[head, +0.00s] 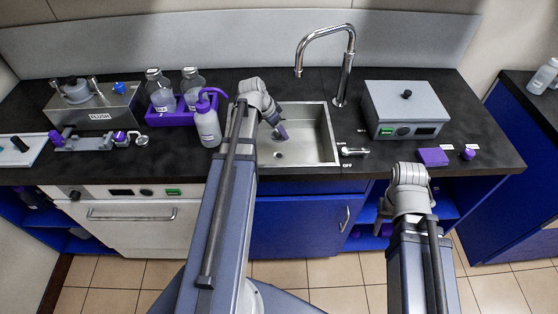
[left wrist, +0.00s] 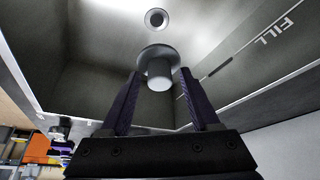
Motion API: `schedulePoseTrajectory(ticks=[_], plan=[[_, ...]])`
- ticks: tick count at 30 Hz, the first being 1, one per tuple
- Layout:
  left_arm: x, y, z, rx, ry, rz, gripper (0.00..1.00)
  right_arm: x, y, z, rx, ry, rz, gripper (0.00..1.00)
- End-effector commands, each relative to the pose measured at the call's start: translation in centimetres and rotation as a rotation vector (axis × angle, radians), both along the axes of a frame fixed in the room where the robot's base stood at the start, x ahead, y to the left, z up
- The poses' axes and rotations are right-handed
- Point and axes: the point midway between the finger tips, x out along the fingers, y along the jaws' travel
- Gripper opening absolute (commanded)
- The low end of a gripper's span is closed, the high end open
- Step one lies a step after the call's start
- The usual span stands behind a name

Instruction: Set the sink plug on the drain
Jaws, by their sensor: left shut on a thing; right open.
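The grey sink plug (left wrist: 158,70), with a wide flange and a short stem, is between the dark purple fingers of my left gripper (left wrist: 166,98), which is shut on it. The round drain (left wrist: 157,18) shows in the sink floor beyond the plug, apart from it in the left wrist view. In the head view my left gripper (head: 280,132) is inside the sink (head: 325,135), above the drain (head: 278,155); the plug cannot be made out there. My right gripper (head: 383,212) is open and empty in front of the counter edge.
A chrome faucet (head: 343,75) stands behind the sink. The sink walls surround my left gripper.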

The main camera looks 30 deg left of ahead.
Motion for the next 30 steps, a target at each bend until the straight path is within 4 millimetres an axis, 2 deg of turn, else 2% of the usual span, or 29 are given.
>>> schedulePoseTrajectory(ticks=[5, 15, 23, 30], plan=[[0.0, 0.0, -1.2, 0.000, 0.000, 0.000, 0.00, 0.0, 0.0, -1.2, 0.000, 0.000, 0.000, 0.50], [0.0, 0.0, -6.1, 0.000, 0.000, 0.000, 0.00, 0.0, 0.0, -6.1, 0.000, 0.000, 0.001, 0.50], [0.0, 0.0, -6.3, 0.000, 0.000, 0.000, 0.00, 0.0, 0.0, -6.3, 0.000, 0.000, 0.001, 0.50], [0.0, 0.0, -9.0, 0.000, 0.000, 0.000, 0.00, 0.0, 0.0, -9.0, 0.000, 0.000, 0.001, 0.50]])
